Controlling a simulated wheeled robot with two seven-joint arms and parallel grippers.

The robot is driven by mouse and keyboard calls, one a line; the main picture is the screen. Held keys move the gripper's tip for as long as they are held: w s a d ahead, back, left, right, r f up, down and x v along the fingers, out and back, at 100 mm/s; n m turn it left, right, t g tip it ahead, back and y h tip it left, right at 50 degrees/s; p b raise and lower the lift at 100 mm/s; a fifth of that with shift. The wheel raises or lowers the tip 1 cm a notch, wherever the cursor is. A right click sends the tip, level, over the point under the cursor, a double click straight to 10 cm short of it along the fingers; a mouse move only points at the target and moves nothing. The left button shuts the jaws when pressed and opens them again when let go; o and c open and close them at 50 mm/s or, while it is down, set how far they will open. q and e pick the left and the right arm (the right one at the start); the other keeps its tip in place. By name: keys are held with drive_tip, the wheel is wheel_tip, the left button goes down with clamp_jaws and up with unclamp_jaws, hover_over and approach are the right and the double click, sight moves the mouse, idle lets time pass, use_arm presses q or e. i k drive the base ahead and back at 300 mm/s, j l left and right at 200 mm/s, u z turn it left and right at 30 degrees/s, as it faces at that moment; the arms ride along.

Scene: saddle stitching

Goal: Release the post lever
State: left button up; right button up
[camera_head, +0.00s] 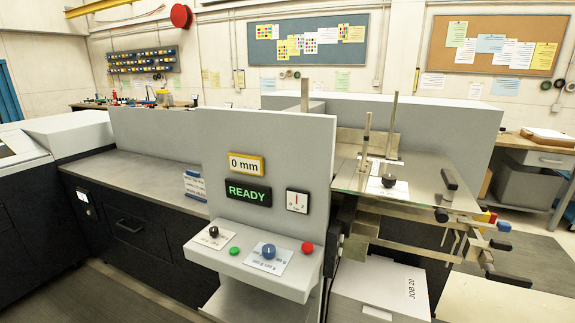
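A metal feeder table (425,196) on the right of the machine carries upright posts, among them a short post (366,138) and a taller one (391,125). A round black knob (388,180) sits on a label on this table. A black-handled lever (449,179) stands at the table's right edge. More black-ended bars (502,227) stick out below it. I cannot tell for sure which of these is the post lever, or whether it is locked. Neither of my grippers is in view.
The grey control panel (285,130) shows "0 mm" (246,164) and "READY" (248,192). Its shelf has a black knob (213,232), a blue knob (268,251), a green button (234,251) and a red button (307,248).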

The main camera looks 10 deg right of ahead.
sight(452, 185)
drive_tip(key=z, duration=1.25)
